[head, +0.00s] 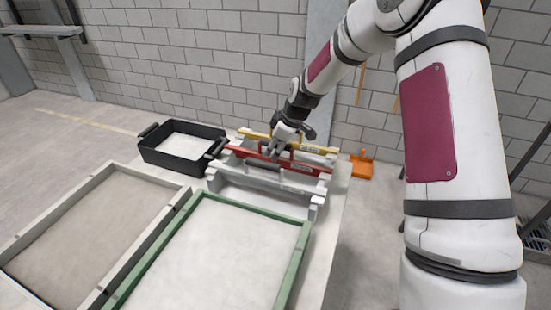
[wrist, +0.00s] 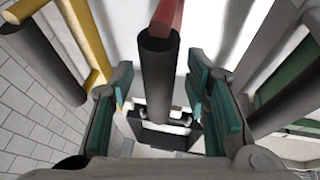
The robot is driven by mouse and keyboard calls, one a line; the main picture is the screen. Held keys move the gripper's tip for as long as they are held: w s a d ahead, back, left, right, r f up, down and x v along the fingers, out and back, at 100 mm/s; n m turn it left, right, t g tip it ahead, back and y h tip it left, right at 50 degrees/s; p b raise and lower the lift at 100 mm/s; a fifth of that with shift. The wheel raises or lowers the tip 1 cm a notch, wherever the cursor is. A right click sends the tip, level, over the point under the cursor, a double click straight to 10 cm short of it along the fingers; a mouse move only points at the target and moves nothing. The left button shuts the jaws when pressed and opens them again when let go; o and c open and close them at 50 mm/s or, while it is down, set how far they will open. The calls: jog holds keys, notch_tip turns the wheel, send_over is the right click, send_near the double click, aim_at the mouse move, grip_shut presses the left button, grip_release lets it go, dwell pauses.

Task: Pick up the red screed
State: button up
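My gripper (head: 278,148) is over the middle of the red screed. In the wrist view, my gripper's teal-padded fingers (wrist: 160,98) are open, one on each side of the handle. A gap shows between the handle and each pad. In the head view my gripper hides part of the screed and its handle.
A yellow screed (head: 318,149) lies just behind the red one on the pale rack (head: 250,183). A black tray (head: 152,155) stands to the left. A green-framed sandbed (head: 303,245) and a grey-framed bed (head: 45,212) lie in front. An orange dustpan-like object (head: 361,169) is at right.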

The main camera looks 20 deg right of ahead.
grip_shut()
jog(key=shift+r, duration=0.15)
notch_tip(320, 180, up, 10)
jog(key=p, duration=0.2)
jog(key=shift+r+p, duration=0.15)
jog(key=shift+p, duration=0.25)
